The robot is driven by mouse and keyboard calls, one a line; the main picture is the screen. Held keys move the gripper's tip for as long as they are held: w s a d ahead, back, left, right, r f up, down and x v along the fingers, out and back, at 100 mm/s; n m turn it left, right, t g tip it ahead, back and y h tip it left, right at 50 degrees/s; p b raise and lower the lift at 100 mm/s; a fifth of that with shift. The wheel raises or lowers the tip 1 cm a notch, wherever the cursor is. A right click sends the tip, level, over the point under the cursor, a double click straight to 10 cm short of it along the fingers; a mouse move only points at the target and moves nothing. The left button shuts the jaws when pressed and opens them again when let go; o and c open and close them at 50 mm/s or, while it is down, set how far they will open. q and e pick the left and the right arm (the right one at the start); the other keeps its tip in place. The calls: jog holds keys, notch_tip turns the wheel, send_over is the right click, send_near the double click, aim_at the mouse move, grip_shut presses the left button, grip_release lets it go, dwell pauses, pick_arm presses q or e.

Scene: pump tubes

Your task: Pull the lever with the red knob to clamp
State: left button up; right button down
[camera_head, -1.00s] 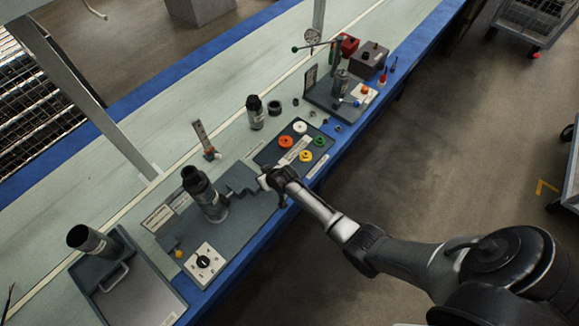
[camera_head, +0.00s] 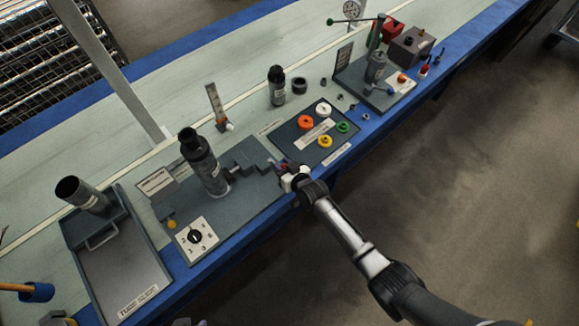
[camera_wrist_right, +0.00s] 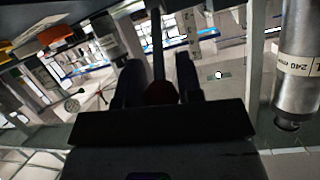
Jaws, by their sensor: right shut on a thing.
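The red knob (camera_wrist_right: 160,92) sits between the two fingers of my right gripper (camera_wrist_right: 159,85) in the right wrist view. The lever's dark rod (camera_wrist_right: 157,40) runs up from it in that picture. In the head view my right gripper (camera_head: 285,178) is at the right end of the clamp fixture (camera_head: 255,194), shut on the knob, which it mostly hides. A dark pump tube (camera_head: 205,165) stands at the fixture's left part. A metal tube marked 240 mm (camera_wrist_right: 297,65) shows at the right of the wrist view. My left gripper is out of view.
A selector box (camera_head: 197,241) and a yellow button (camera_head: 172,223) lie left of the fixture. A grey tray (camera_head: 125,275) is farther left. A board with coloured rings (camera_head: 318,138) and a press stand (camera_head: 375,70) are to the right. The blue bench edge (camera_head: 262,228) runs along the front.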

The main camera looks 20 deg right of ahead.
dwell(0.3)
jog(key=c, duration=0.8)
grip_release()
jog(key=shift+f, duration=0.1)
jog(key=shift+s, duration=0.1)
jog(key=shift+s+d+r+p, duration=0.15)
jog(key=shift+s+r+p, duration=0.1)
jog(key=shift+s+p, duration=0.1)
jog(key=shift+p+v, duration=1.9)
jog(key=shift+v, duration=4.5)
jog(key=shift+f, duration=0.1)
